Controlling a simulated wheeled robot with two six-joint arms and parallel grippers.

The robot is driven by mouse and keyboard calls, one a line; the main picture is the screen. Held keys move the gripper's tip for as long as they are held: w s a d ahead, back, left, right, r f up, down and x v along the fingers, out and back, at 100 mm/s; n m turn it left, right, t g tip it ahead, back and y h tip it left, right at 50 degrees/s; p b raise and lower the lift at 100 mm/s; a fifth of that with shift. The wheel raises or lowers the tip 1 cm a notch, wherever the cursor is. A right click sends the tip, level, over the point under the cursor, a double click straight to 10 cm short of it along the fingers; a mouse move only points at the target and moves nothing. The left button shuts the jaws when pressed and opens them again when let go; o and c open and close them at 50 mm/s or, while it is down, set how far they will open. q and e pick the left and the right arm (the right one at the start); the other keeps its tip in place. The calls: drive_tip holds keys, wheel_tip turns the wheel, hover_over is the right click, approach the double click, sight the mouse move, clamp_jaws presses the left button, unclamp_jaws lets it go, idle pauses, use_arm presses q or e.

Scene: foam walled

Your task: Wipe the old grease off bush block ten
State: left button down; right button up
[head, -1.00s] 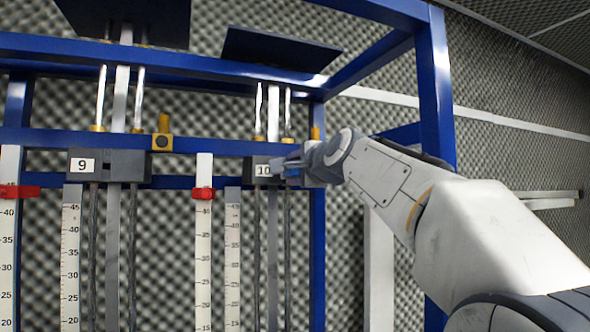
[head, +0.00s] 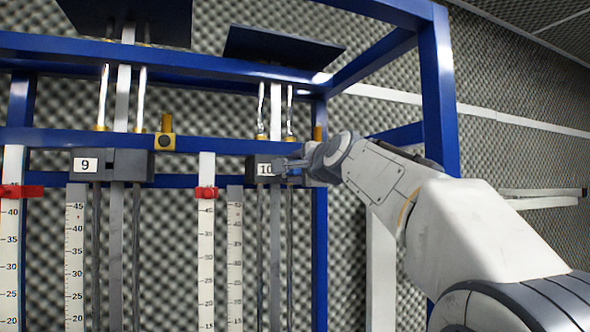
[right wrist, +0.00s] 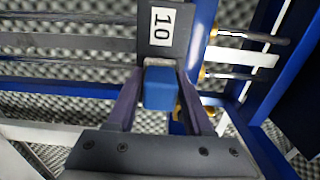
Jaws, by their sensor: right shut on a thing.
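Bush block ten (head: 252,172) is a dark grey block with a white "10" label, fixed on a blue rail. In the right wrist view it (right wrist: 187,42) is at the top centre. My right gripper (head: 281,165) is at the front of the block, beside the label. In the wrist view it is shut on a small blue pad (right wrist: 159,90). The pad's far end is at the block's near edge; I cannot tell if it presses on the face. No grease can be made out. My left gripper is not in view.
Block nine (head: 122,165) is to the left on the same blue frame (head: 437,110). White rulers (head: 207,255) with red markers, steel rods and dark plates (head: 280,46) surround the blocks. A blue upright stands behind my right arm. Grey foam covers the walls.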

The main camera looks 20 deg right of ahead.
drive_tip(key=shift+d+b, duration=0.6)
drive_tip(key=shift+d, duration=2.35)
drive_tip(key=shift+a+p, duration=1.2)
drive_tip(key=shift+a, duration=2)
drive_tip(key=shift+s, duration=0.15)
drive_tip(key=shift+s+d+b, duration=0.15)
drive_tip(key=shift+s+b, duration=1.05)
drive_tip(key=shift+s, duration=1.6)
